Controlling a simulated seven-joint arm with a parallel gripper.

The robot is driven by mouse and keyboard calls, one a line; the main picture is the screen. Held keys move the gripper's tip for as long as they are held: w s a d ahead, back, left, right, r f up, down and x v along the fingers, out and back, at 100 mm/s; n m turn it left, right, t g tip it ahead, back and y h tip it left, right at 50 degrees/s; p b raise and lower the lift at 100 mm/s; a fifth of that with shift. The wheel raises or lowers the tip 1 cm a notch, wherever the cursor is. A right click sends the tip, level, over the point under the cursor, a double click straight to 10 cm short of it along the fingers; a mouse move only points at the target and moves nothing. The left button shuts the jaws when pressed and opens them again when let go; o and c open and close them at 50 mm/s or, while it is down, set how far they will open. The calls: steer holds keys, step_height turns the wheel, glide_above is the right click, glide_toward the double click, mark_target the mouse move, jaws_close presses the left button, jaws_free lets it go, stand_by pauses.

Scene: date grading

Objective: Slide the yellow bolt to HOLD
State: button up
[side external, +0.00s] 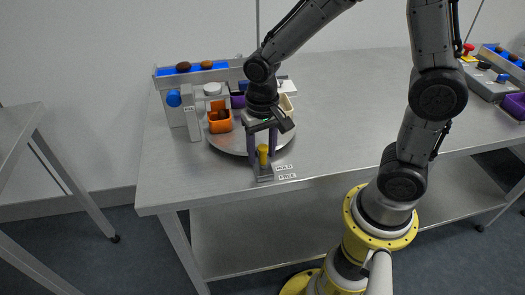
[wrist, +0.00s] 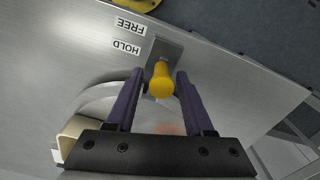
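The yellow bolt (side external: 263,152) has an upright knob on a small grey base (side external: 264,173) at the table's front edge. In the wrist view the yellow knob (wrist: 161,82) stands between my gripper's two purple fingers. My gripper (wrist: 160,74) is open, with a narrow gap on each side of the knob. It also shows pointing down over the bolt in the side view (side external: 261,149). The HOLD label (side external: 284,167) lies beside the base, with the FREE label (side external: 287,176) nearer the edge. The knob hides part of the base, so I cannot tell its exact slide position.
A round turntable (side external: 232,146) lies just behind the bolt, with an orange bin (side external: 220,122) and other small bins on it. A grey post (side external: 191,115) and a blue-bedded chute (side external: 167,72) stand at the back left. The table's middle is clear.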

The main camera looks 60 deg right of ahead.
mark_target(263, 145)
step_height(263, 145, up, 14)
stand_by(0.6)
steer(key=shift+f, duration=0.1)
steer(key=s+d+n+t, duration=0.3)
steer(key=s+n+t, duration=0.2)
steer(key=s, duration=0.8)
steer(key=shift+s+d+r+n+t, duration=0.15)
steer(key=shift+d+r+n+t, duration=0.15)
steer(key=shift+n, duration=0.2)
stand_by(1.3)
